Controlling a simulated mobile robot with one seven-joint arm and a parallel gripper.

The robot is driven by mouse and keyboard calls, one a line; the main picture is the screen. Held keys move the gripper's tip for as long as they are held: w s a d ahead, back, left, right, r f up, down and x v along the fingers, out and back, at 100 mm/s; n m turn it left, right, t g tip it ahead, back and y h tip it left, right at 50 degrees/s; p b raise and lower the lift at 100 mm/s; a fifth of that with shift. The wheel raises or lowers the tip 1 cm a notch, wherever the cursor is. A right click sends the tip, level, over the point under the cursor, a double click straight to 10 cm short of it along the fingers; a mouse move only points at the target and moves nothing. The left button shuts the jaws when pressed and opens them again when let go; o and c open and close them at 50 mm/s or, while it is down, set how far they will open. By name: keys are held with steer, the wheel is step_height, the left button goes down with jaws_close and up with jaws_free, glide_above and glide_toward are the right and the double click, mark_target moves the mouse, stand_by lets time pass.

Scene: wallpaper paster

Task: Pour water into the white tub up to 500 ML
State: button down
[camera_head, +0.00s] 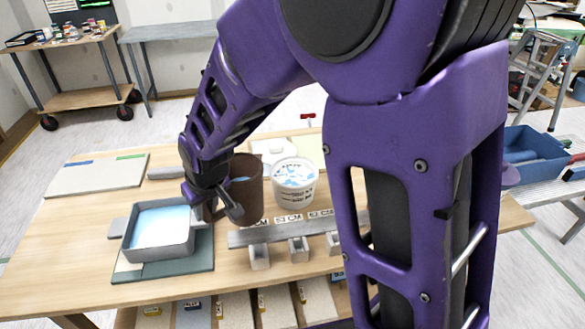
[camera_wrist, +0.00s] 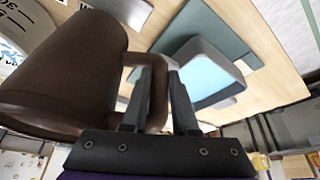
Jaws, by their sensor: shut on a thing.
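A brown jug (camera_head: 247,186) stands at the middle of the wooden table, a little of its blue content showing at the rim. My gripper (camera_head: 222,205) is shut on the jug's handle; in the wrist view my gripper (camera_wrist: 160,90) has the handle (camera_wrist: 157,95) between its fingers and the brown jug (camera_wrist: 70,70) fills the left. The white tub (camera_head: 294,190) is just right of the jug, with dark markings on its side and blue and white inside. Its level against the marks is too small to read. The tub shows partly in the wrist view (camera_wrist: 12,45).
A grey tray (camera_head: 158,252) with pale blue content sits on a green mat (camera_head: 185,266) left of my gripper. A grey rail (camera_head: 290,233) with small boxes lies in front of the tub. Boards (camera_head: 95,175) lie at the left. My arm hides the table's right part.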

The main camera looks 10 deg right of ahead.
steer(key=shift+r, duration=0.1)
step_height(320, 180, up, 4)
steer(key=p, duration=0.3)
stand_by(0.6)
